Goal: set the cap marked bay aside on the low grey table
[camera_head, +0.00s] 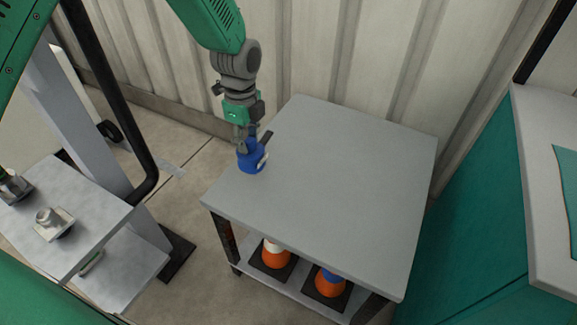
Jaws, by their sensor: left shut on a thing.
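A blue cap (251,160) with a small pale patch on its side is at the left part of the low grey table (340,190). My left gripper (247,143) comes down from above and is shut on the blue cap. The cap is at or just above the tabletop; I cannot tell whether it touches. Any marking on the cap is too small to read. My right gripper does not show.
The tabletop is otherwise bare. Orange cones (276,256) stand on its lower shelf. A grey stand (95,225) with metal fittings (52,222) is at left. A teal cabinet (480,215) is at right, and a ribbed wall (330,50) is behind.

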